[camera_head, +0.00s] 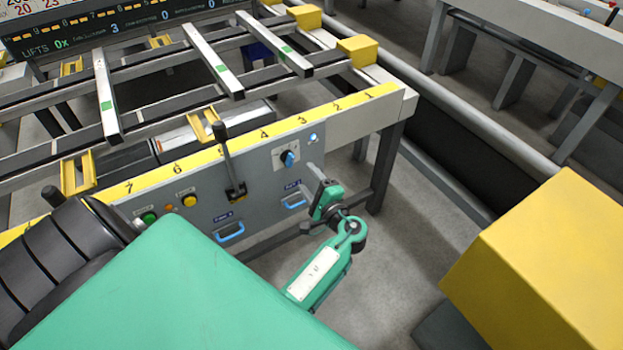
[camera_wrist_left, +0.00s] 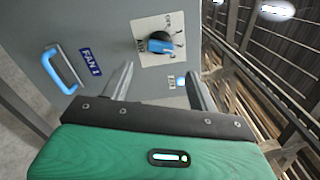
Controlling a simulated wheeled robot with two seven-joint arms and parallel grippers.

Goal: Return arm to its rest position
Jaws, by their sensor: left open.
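My left gripper (camera_head: 317,172), on a green arm, is in front of the right end of the grey control panel (camera_head: 255,165). In the left wrist view its two grey fingers (camera_wrist_left: 160,76) stand apart with nothing between them. A blue-and-black rotary knob (camera_head: 289,158) on a pale plate is close beyond the fingers; it also shows in the left wrist view (camera_wrist_left: 160,43). A lit button (camera_head: 313,137) sits to the right of the knob. I see no contact between the fingers and the panel. My right gripper is out of view.
A runout table (camera_head: 372,119) with a yellow numbered strip lies behind. A yellow block (camera_head: 545,265) is at right. Floor between is clear.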

